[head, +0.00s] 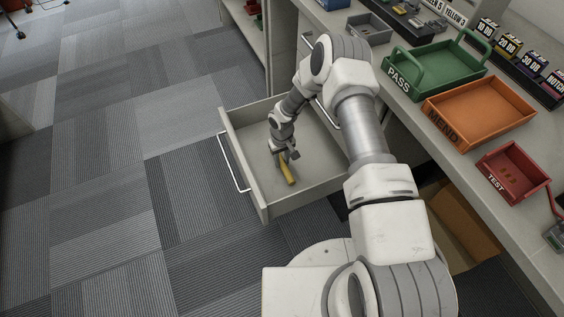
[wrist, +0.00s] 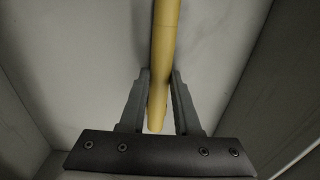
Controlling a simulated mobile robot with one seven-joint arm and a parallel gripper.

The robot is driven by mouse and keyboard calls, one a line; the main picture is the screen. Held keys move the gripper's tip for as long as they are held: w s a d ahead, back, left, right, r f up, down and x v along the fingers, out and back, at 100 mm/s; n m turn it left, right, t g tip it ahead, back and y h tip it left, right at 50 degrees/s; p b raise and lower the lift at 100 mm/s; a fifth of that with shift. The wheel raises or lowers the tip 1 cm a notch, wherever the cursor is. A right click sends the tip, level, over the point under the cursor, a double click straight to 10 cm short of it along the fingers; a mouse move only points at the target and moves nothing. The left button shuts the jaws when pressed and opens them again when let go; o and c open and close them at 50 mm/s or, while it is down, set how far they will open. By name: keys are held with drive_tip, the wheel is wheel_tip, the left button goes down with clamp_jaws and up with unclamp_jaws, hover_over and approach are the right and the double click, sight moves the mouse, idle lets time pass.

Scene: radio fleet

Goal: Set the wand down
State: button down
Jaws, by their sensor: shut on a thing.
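The wand is a yellow rod (head: 288,173) inside an open grey drawer (head: 240,164). In the wrist view the wand (wrist: 164,50) runs from the top edge down between the two fingers. My gripper (head: 284,157) is low in the drawer, at the wand's upper end, and it also shows in the wrist view (wrist: 159,95) shut on the wand. The drawer floor lies behind the wand; whether the wand touches it I cannot tell. The wand's far end is cut off in the wrist view.
The drawer walls stand close around my gripper. On the counter at right are a green PASS tray (head: 440,68), an orange MEND tray (head: 482,112) and a red TEST tray (head: 514,172). An open cardboard box (head: 462,225) sits below the counter.

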drive_tip(key=shift+f, duration=0.2)
drive_tip(key=shift+f, duration=0.15)
drive_tip(key=c, duration=0.6)
unclamp_jaws()
